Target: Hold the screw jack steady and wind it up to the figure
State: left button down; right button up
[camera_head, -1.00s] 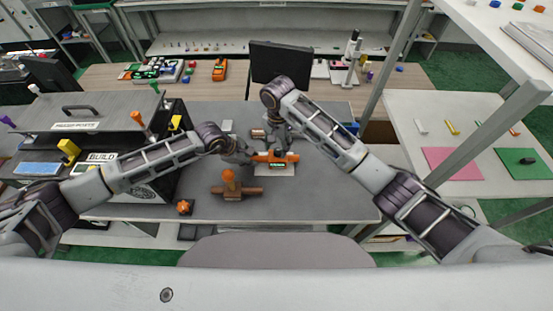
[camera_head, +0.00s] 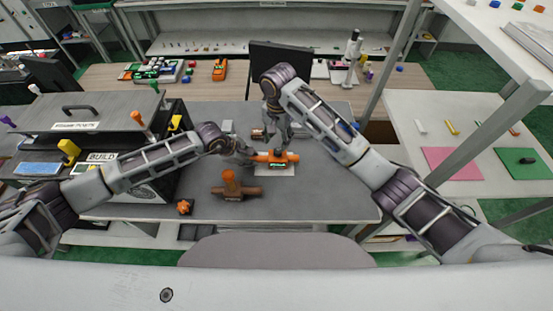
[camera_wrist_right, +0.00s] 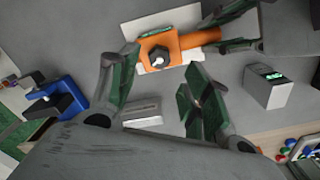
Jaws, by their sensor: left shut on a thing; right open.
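The orange screw jack (camera_head: 284,160) stands on a white plate (camera_head: 268,171) near the middle of the grey table. In the right wrist view the jack's orange body (camera_wrist_right: 176,44) carries a dark nut-like screw head (camera_wrist_right: 158,57), and an orange arm sticks out to the right. My left gripper (camera_head: 252,157) is shut on that arm; it also shows at the upper right of the wrist view (camera_wrist_right: 222,30). My right gripper (camera_head: 278,141) is open above the jack, pointing down. Its fingers (camera_wrist_right: 157,88) show apart in the wrist view, with nothing between them.
A small grey box with a green lit display (camera_wrist_right: 268,86) stands near the jack. A grey block (camera_wrist_right: 141,112) and a blue fixture (camera_wrist_right: 55,98) lie on the table. A brown fixture with an orange post (camera_head: 232,187) and an orange knob (camera_head: 184,207) stand nearer me.

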pick_arm(q)
jog(key=shift+f, duration=0.1)
pick_arm(e)
notch_tip(320, 180, up, 9)
jog(key=shift+r, duration=0.15)
dwell(0.5)
dwell(0.4)
pick_arm(q)
jog(key=c, duration=1.2)
grip_release()
jog(key=shift+o, duration=0.2)
jog(key=shift+a+r, duration=0.1)
jog(key=shift+r, duration=0.1)
jog(key=v, duration=1.1)
jog(key=shift+s+a+r, duration=0.15)
jog(key=shift+s+r, duration=0.05)
jog(key=shift+r, duration=0.05)
